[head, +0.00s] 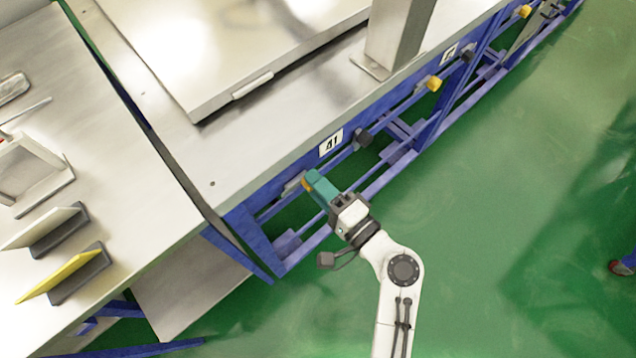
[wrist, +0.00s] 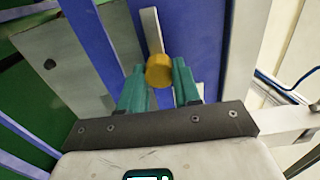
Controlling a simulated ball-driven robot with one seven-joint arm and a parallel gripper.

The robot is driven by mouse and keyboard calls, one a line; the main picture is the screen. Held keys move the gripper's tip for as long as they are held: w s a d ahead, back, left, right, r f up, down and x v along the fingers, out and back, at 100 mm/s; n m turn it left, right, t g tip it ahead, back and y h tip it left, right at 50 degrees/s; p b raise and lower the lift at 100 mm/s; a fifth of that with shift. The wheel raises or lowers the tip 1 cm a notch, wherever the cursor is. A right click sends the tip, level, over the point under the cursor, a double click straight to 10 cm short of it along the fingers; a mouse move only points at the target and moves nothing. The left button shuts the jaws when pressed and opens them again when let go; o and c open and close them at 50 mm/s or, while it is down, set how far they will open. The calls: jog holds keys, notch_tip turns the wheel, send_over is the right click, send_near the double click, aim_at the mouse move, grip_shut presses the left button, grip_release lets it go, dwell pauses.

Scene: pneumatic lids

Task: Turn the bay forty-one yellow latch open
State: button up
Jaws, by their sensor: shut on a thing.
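The yellow latch (wrist: 158,71) shows in the wrist view as a round yellow knob at the end of a pale lever arm (wrist: 151,31). My gripper (wrist: 159,82) has its two teal fingers on either side of the knob and is shut on it. In the head view my gripper (head: 312,184) reaches the blue frame just below and left of the white label marked 41 (head: 331,143). Only a sliver of the yellow knob (head: 306,185) shows there; the fingers hide most of it.
A dark knob (head: 364,138) sits on the frame right of my gripper. Other yellow knobs (head: 433,84) (head: 524,12) lie farther along the blue frame. A large metal lid (head: 230,45) rests on the bench above.

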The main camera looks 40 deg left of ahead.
jog(key=o, duration=1.1)
jog(key=shift+c, duration=0.2)
jog(key=d+b, duration=0.1)
jog(key=d, duration=0.9)
jog(key=shift+s+d, duration=0.4)
jog(key=s+d+f+n+h, duration=0.1)
jog(key=d+f+h, duration=0.25)
jog(key=d, duration=0.35)
jog(key=s+d+f+t+h, duration=0.1)
jog(key=d+f+h, duration=0.25)
jog(key=d, duration=0.25)
jog(key=s+d+f+n+h, duration=0.1)
jog(key=d+f+h, duration=0.25)
jog(key=d, duration=0.35)
jog(key=s+d+r+h, duration=0.1)
jog(key=s+d+h, duration=0.3)
jog(key=d, duration=0.4)
jog(key=s+d+r+m+g+h+p, duration=0.1)
jog(key=s+d+h, duration=0.2)
jog(key=d, duration=0.5)
jog(key=shift+s+d+r+h, duration=0.25)
jog(key=shift+s+d+h, duration=0.1)
jog(key=shift+s, duration=0.35)
